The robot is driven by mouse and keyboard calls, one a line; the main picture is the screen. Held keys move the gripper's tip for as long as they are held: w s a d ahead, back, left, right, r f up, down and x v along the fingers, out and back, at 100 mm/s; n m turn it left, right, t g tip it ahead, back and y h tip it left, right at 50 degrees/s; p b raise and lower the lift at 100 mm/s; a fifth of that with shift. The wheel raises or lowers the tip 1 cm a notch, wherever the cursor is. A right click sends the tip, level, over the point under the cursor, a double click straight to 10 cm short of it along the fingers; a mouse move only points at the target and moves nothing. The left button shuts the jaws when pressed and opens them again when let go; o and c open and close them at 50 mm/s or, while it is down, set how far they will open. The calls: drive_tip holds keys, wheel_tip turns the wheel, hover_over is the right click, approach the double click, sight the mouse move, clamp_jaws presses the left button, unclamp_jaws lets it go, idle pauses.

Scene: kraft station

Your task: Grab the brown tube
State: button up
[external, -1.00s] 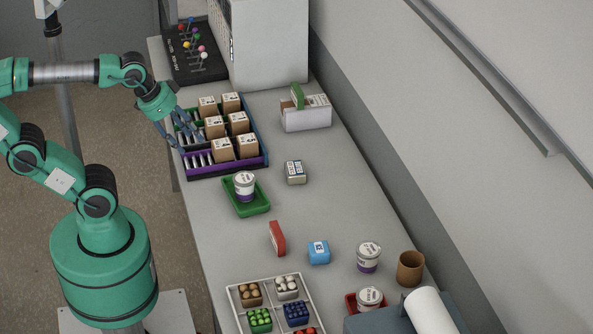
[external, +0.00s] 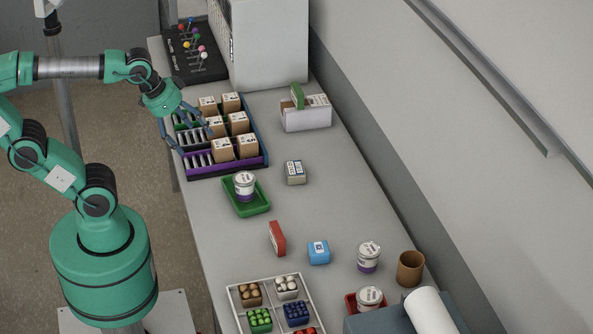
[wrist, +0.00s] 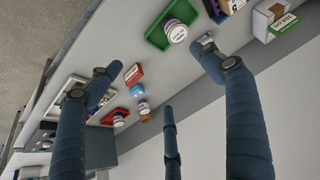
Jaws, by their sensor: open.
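The brown tube (external: 410,268) stands upright and open-topped at the near right of the bench, beside a white jar with a purple base (external: 368,257). In the wrist view a small brown patch, probably the tube (wrist: 145,119), shows far off near a finger and is partly hidden. My gripper (external: 190,138) is open and empty, with its fingers spread above the left edge of the box rack, far from the tube. Its blue-grey fingers also show spread wide in the wrist view.
A rack of brown boxes (external: 264,166) lies under my gripper. A green tray (external: 262,208) holding a jar, a red box (external: 277,239) and a blue box (external: 319,252) lie between. A white roll (external: 428,312) lies close to the tube.

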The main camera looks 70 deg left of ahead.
drive_tip(key=w+d+r+p, duration=0.2)
drive_tip(key=w+r, duration=0.1)
drive_tip(key=w, duration=0.4)
drive_tip(key=w+d+r+p, duration=0.2)
drive_tip(key=w+d+r, duration=0.1)
drive_tip(key=w, duration=0.5)
drive_tip(key=w+d+n+p, duration=0.1)
drive_tip(key=w+d+p, duration=0.1)
drive_tip(key=w+d, duration=0.4)
drive_tip(key=w+d+p, duration=0.2)
drive_tip(key=w+d, duration=0.2)
drive_tip(key=w, duration=0.5)
drive_tip(key=w+d+f+g+p, duration=0.1)
drive_tip(key=w+d+f+p, duration=0.15)
drive_tip(key=w+d, duration=0.3)
drive_tip(key=w+d+f+p, duration=0.1)
drive_tip(key=w+d+f, duration=0.3)
drive_tip(key=w+d, duration=0.15)
drive_tip(key=n+y+p, duration=0.1)
drive_tip(key=p, duration=0.3)
approach(406, 254)
drive_tip(key=s+d+r, duration=0.1)
drive_tip(key=d+r, duration=0.1)
drive_tip(key=d, duration=0.1)
drive_tip(key=shift+s+d+r, duration=0.1)
drive_tip(key=shift+s, duration=0.1)
drive_tip(key=shift+x, duration=4.3)
